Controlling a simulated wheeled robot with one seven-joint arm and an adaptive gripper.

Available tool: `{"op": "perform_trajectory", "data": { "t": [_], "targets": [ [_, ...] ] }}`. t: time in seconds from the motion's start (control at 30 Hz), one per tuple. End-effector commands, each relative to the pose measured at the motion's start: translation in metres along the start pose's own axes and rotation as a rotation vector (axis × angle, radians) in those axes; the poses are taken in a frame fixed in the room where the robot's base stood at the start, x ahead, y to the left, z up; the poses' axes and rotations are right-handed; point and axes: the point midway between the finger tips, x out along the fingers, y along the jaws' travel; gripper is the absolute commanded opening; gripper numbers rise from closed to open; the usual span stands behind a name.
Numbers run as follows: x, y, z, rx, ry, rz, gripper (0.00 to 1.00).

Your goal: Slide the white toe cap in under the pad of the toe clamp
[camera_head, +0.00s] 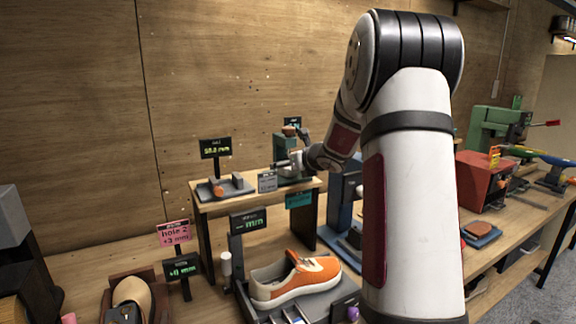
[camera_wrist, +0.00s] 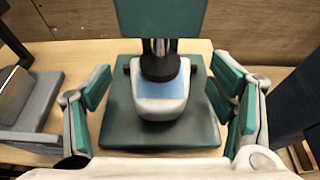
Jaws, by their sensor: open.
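The white toe cap (camera_wrist: 160,106), with a blue patch on top, rests on the green base plate of the toe clamp (camera_wrist: 118,115). The clamp's dark round pad (camera_wrist: 159,68) stands over the cap's far part; I cannot tell whether it touches. My gripper (camera_wrist: 160,88) is open, with one green-padded finger on each side of the cap and clear gaps to both. In the head view, the green toe clamp (camera_head: 283,150) stands on the raised wooden shelf, and my gripper (camera_head: 303,162) is at it, partly hiding it. The cap is hard to make out there.
A grey device (camera_wrist: 38,100) stands left of the clamp in the wrist view; a dark post (camera_wrist: 300,95) is at right. Below the shelf (camera_head: 255,196), an orange sneaker (camera_head: 300,276) sits on a stand. A red box (camera_head: 484,182) stands further right. A wooden wall closes the back.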

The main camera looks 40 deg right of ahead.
Motion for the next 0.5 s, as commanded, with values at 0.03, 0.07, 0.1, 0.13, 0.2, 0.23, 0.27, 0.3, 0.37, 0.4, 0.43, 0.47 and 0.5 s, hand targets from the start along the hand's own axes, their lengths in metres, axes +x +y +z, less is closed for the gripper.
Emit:
{"op": "perform_trajectory", "data": {
  "t": [0.03, 0.07, 0.1, 0.13, 0.2, 0.23, 0.27, 0.3, 0.37, 0.4, 0.43, 0.47, 0.5],
  "targets": [
    [-0.009, -0.001, 0.001, 0.0, -0.001, -0.002, 0.77],
    [-0.014, -0.001, 0.001, 0.0, -0.001, -0.003, 0.77],
    [-0.022, -0.001, 0.0, 0.0, 0.0, -0.003, 0.77],
    [-0.029, -0.001, 0.001, -0.002, -0.001, -0.004, 0.77],
    [-0.044, -0.001, 0.001, -0.001, -0.002, -0.003, 0.77],
    [-0.05, -0.001, 0.001, -0.001, -0.001, -0.003, 0.77],
    [-0.056, -0.001, 0.001, -0.001, -0.001, -0.004, 0.77],
    [-0.064, -0.001, 0.001, -0.002, -0.001, -0.003, 0.77],
    [-0.075, -0.001, 0.001, -0.001, -0.001, -0.003, 0.77],
    [-0.081, 0.0, 0.0, -0.001, -0.001, -0.003, 0.77],
    [-0.086, 0.0, 0.001, -0.002, -0.001, -0.003, 0.77],
    [-0.09, 0.0, 0.0, -0.002, -0.001, -0.002, 0.77],
    [-0.095, 0.0, 0.001, -0.001, -0.001, -0.002, 0.77]
  ]
}}
